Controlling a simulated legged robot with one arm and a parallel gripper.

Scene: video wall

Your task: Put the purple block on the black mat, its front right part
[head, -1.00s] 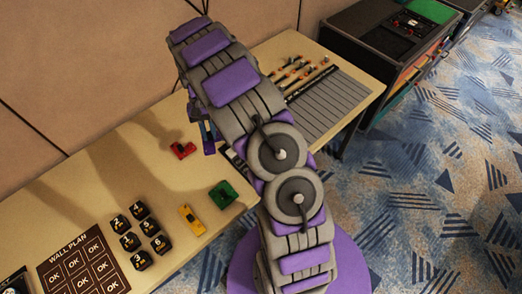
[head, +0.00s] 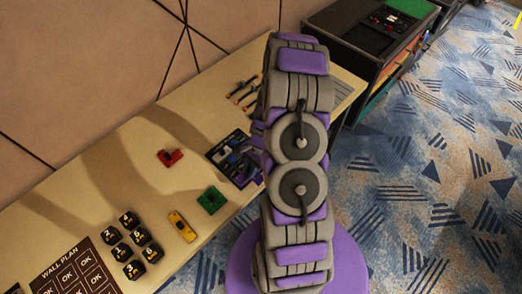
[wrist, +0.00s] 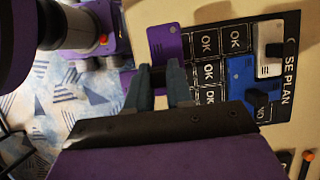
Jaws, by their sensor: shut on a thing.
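The purple block (wrist: 166,44) is in the wrist view, with a dark part between my fingers. My gripper (wrist: 158,80) is shut on it there. The block lies over or beside the left side of the black mat (wrist: 222,60), which has OK cells; I cannot tell whether it touches the mat. A blue block (wrist: 240,72) and a white block (wrist: 270,36) are on the mat's right part. In the head view the mat (head: 215,154) is partly hidden by my arm, and the gripper is not clear there.
A red piece (head: 170,157), a green piece (head: 211,199), a yellow piece (head: 183,226) and several black numbered blocks (head: 129,220) stand on the table left of the mat. The wall plan board (head: 70,274) is at lower left. A dark cabinet (head: 375,35) stands beyond the table.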

